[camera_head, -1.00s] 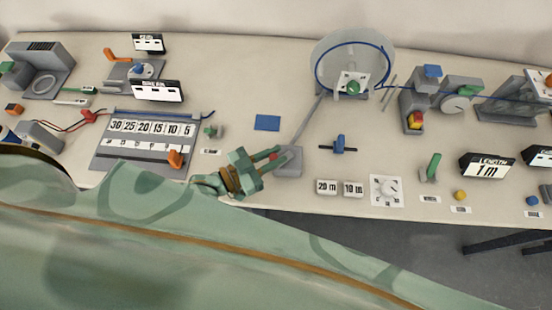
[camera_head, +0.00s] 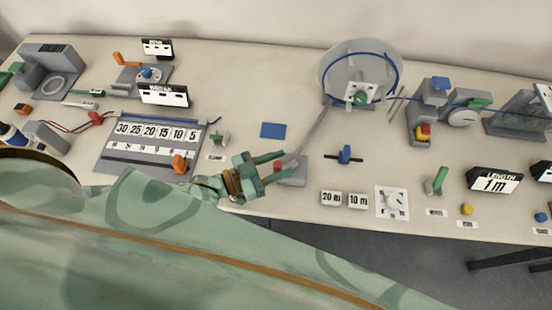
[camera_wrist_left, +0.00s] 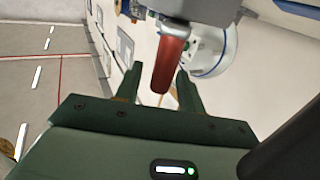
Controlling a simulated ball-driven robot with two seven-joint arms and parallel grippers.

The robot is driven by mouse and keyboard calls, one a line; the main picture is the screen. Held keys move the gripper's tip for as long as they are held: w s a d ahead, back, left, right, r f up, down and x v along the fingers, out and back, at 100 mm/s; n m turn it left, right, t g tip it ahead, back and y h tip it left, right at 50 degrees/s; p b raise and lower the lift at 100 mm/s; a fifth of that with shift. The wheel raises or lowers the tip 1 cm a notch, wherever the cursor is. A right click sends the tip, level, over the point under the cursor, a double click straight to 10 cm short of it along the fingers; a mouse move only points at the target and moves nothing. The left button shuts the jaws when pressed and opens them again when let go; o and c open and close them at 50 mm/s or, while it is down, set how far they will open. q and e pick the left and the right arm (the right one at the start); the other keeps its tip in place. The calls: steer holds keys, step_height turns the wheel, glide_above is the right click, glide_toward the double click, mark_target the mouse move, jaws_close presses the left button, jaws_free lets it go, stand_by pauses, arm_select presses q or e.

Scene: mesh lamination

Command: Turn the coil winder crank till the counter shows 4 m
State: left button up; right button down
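The coil winder's clear reel (camera_head: 335,72) carries a blue coil (camera_head: 399,70) at the back, with a green hub in front. A grey bar runs from it down to a grey block (camera_head: 293,173) near the front edge. A red handle (camera_head: 278,164) shows at the block; it also shows in the left wrist view (camera_wrist_left: 170,62). My left gripper (camera_head: 282,165) is open, its fingers on either side of the red handle; I cannot tell whether they touch it. In the wrist view its fingertips (camera_wrist_left: 158,82) stand apart. The LENGTH counter (camera_head: 494,181) shows 1 m. My right gripper is out of view.
A blue slider (camera_head: 345,154), 20 m and 10 m tiles (camera_head: 344,200), a white dial (camera_head: 392,203) and a green lever (camera_head: 438,180) lie to the right. A numbered board (camera_head: 150,148) lies left. A blue pad (camera_head: 273,130) lies behind the gripper.

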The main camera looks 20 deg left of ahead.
arm_select(q)
steer(key=shift+s, duration=0.1)
steer(key=v, duration=1.6)
steer(key=shift+a+b, duration=0.15)
steer(key=shift+b, duration=0.3)
steer(key=shift+o, duration=0.2)
